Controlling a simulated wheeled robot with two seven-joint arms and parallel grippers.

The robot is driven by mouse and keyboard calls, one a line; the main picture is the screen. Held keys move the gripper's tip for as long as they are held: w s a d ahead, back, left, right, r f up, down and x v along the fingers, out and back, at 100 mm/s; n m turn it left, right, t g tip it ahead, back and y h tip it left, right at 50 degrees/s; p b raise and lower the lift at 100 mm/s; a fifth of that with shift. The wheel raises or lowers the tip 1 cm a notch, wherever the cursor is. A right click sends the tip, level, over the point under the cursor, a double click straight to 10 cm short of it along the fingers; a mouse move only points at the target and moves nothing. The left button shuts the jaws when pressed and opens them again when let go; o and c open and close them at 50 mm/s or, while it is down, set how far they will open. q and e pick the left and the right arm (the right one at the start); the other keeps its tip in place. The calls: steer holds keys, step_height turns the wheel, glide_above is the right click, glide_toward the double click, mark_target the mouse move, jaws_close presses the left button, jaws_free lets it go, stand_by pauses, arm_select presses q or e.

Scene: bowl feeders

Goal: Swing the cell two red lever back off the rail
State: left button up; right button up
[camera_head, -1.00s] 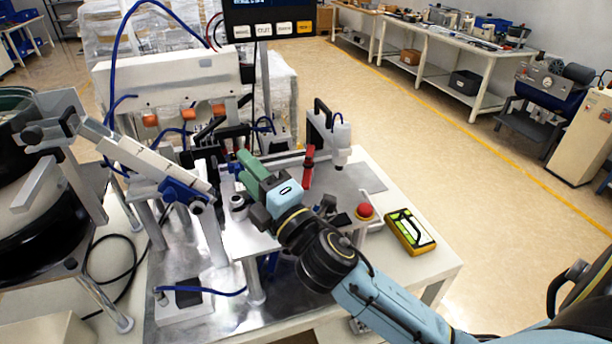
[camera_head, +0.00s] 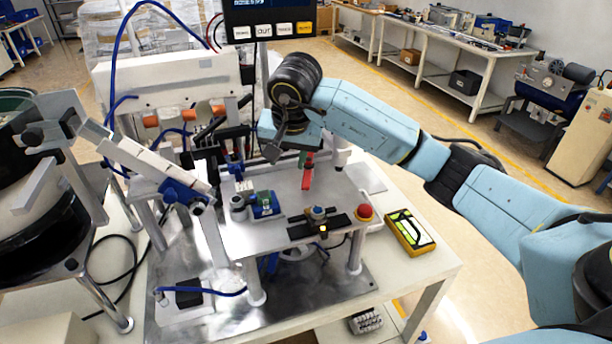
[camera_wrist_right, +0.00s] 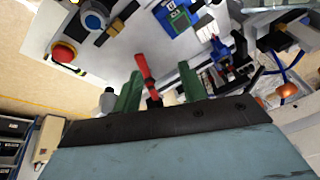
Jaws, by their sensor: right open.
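The red lever (camera_head: 307,178) stands on the cell plate behind the blue fixture in the head view, its upper part partly covered by my wrist. It looks roughly upright there. In the right wrist view the red lever (camera_wrist_right: 146,70) shows between the two green fingers of my right gripper (camera_wrist_right: 160,88), which are spread apart. I see gaps beside the lever and cannot tell whether a finger touches it. In the head view my right gripper (camera_head: 283,140) is at the lever's upper end, its fingers mostly hidden. My left gripper is not in view.
A blue fixture with a green part (camera_head: 265,205), a dark button bar (camera_head: 320,224) and a red stop button (camera_head: 365,212) are at the plate's front. A yellow handheld device (camera_head: 410,232) lies right. A white press head (camera_head: 342,148) stands close behind the lever.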

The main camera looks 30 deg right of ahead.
steer(key=d+r+h, duration=0.2)
steer(key=d, duration=0.2)
steer(key=p, duration=0.1)
glide_toward(307, 180)
steer(key=x, duration=0.8)
steer(key=shift+a, duration=0.1)
steer(key=shift+r, duration=0.1)
jaws_close()
